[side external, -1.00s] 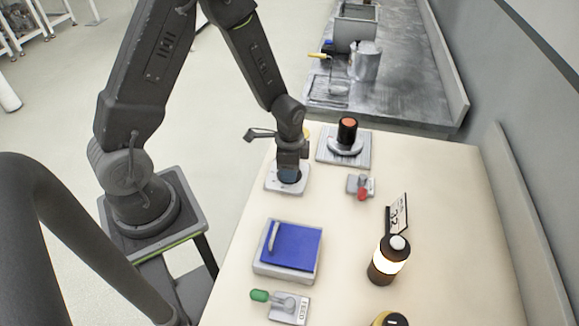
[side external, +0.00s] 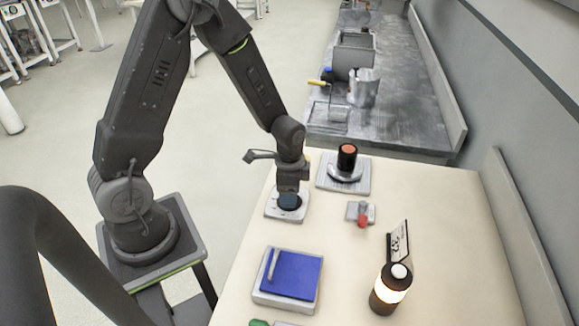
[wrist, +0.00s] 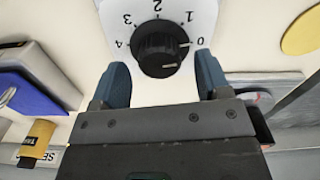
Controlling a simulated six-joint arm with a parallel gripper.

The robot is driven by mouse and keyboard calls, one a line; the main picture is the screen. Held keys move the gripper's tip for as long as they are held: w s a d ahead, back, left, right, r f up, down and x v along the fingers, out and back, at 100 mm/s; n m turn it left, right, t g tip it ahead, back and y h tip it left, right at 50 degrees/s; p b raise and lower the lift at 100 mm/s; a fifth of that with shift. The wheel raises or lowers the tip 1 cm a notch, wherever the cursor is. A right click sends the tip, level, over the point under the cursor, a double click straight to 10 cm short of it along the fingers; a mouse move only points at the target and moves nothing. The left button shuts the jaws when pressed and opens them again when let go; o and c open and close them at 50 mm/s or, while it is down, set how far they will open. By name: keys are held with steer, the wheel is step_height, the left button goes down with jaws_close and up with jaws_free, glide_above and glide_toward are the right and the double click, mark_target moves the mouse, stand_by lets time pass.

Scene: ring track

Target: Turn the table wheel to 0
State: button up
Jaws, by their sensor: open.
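The table wheel, a black ribbed knob (wrist: 162,48), sits on a white plate (wrist: 205,12) marked 0 to 4, upside down in the wrist view. The 0 is at the knob's right and the 4 at its left. A small pale mark on the knob's right side appears to face the 0. In the side view the wheel (side external: 289,202) is under my gripper (side external: 291,186), partly hidden by it. In the wrist view my gripper (wrist: 160,82) is open, its blue fingers at either side of the knob's near edge, with nothing gripped.
A blue-lidded box (side external: 290,275) stands nearer the camera. A black cylinder with an orange top (side external: 347,158) stands on a grey plate behind. A small red-handled switch (side external: 362,215), a number card (side external: 399,242) and a brown bottle (side external: 391,288) are to the right.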

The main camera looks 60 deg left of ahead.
step_height(320, 180, up, 12)
stand_by(0.3)
steer(key=s+d+r+n+t, duration=0.2)
steer(key=s+r+n, duration=0.1)
steer(key=s+r, duration=0.3)
steer(key=s+d+r+n+t, duration=0.3)
steer(key=s+r+n, duration=0.1)
steer(key=s+r, duration=0.3)
steer(key=shift+s+r+t, duration=0.2)
steer(key=shift+r+t, duration=0.1)
steer(key=shift+r, duration=0.3)
